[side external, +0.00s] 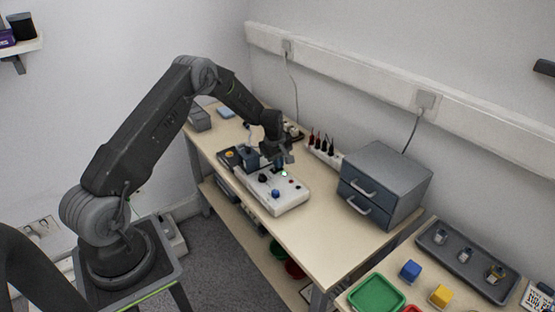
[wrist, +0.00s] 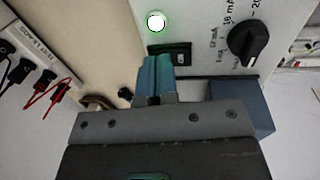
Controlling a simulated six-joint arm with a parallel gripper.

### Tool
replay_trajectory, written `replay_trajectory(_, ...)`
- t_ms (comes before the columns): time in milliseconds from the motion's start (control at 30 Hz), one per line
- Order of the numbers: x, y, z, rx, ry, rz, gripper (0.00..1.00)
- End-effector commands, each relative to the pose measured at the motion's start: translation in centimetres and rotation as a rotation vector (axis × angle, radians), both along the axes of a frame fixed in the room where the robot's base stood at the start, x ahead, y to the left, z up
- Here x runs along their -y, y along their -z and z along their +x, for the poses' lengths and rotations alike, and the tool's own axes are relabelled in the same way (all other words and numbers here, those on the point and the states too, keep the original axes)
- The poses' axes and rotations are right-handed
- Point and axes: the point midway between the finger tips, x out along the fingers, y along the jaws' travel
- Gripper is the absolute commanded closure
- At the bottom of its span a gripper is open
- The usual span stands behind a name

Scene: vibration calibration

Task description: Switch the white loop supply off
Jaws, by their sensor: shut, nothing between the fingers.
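The white loop supply (side external: 290,199) sits on the wooden bench, its panel facing up. In the wrist view its white panel (wrist: 200,14) shows a lit green lamp (wrist: 156,22), a black rocker switch (wrist: 172,53) below the lamp, and a black rotary knob (wrist: 248,42) to the right. My gripper (wrist: 157,62) is shut and empty, with its blue-green fingertips together at the lower left edge of the rocker switch. I cannot tell whether they touch it. The fingers hide part of the switch. In the side view my gripper (side external: 281,166) is low over the supply's far end.
A grey drawer cabinet (side external: 385,182) stands to the right. A lower table at the front right holds a green tray (side external: 376,294), coloured cubes and a grey tray (side external: 468,258). The bench front is clear.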

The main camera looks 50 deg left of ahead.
Motion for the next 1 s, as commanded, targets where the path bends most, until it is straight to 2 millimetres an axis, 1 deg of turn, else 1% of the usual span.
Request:
replay_trajectory(133, 0.0, 0.0, 0.0, 0.0, 0.0, 0.0, 1.0)
replay_trajectory(233, 0.0, 0.7, 0.2, -0.002, 0.001, -0.001, 1.0)
replay_trajectory(467, 0.0, 0.6, 0.0, -0.003, 0.0, -0.001, 1.0)
replay_trajectory(567, 0.0, 0.7, -0.1, -0.004, 0.0, -0.001, 1.0)
replay_trajectory(833, 0.1, 0.5, -1.4, -0.009, 0.001, -0.003, 1.0)
replay_trajectory(1000, 0.1, 0.3, -1.6, -0.007, 0.001, -0.002, 1.0)
